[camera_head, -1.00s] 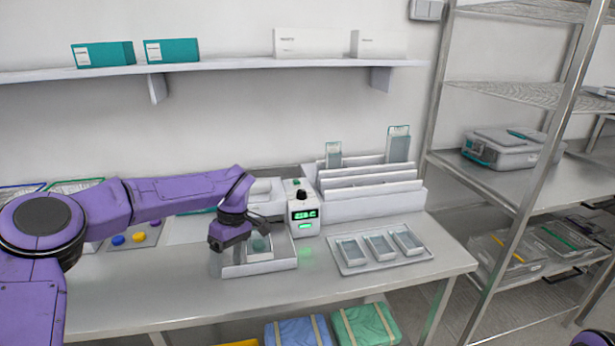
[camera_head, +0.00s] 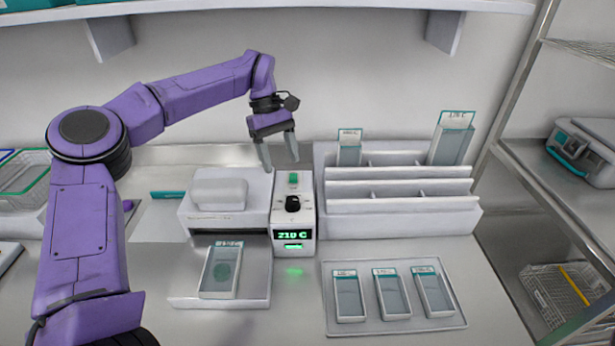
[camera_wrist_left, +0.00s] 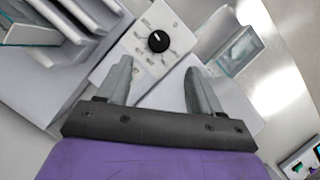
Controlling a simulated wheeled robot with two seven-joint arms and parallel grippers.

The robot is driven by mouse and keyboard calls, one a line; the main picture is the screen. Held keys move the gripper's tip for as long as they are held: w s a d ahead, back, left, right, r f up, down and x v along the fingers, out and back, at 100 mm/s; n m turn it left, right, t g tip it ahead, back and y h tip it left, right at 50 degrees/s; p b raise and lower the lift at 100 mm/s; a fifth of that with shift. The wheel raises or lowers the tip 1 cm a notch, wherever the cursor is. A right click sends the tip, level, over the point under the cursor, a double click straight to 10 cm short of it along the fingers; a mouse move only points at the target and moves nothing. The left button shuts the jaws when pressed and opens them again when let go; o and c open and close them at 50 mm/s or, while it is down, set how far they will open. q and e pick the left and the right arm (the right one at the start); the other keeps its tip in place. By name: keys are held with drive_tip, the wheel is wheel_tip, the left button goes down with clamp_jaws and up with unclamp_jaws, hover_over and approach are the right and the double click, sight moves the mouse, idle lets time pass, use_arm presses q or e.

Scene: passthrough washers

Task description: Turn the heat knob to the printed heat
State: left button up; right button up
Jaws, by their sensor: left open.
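The heat knob (camera_head: 292,203) is a black dial on top of a white control box (camera_head: 308,232), with a green button behind it. The box's lit green display reads what looks like 210 C. The knob also shows in the left wrist view (camera_wrist_left: 158,41), with small markings around it. My left gripper (camera_head: 281,166) is open and empty, above and behind the box. In the wrist view the knob lies beyond the fingertips, untouched. My right gripper is out of view.
The white sealer (camera_head: 218,195) adjoins the box on the left. A slotted rack (camera_head: 400,207) with upright pouches stands to the right. A tray (camera_head: 395,328) with three pouches lies at front right. A metal shelf stands at far right.

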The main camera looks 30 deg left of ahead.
use_arm(q)
drive_tip(key=p, duration=0.2)
hover_over(292, 199)
drive_tip(key=a, duration=0.2)
wheel_tip(292, 199, down, 5)
drive_tip(key=shift+w+f, duration=0.1)
drive_tip(key=shift+w, duration=0.05)
drive_tip(key=x, duration=0.4)
drive_tip(key=shift+w+f, duration=0.25)
drive_tip(key=shift+w, duration=0.1)
drive_tip(key=shift+s, duration=0.15)
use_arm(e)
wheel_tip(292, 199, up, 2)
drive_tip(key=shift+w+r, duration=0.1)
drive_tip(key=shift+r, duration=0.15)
use_arm(q)
drive_tip(key=c, duration=1)
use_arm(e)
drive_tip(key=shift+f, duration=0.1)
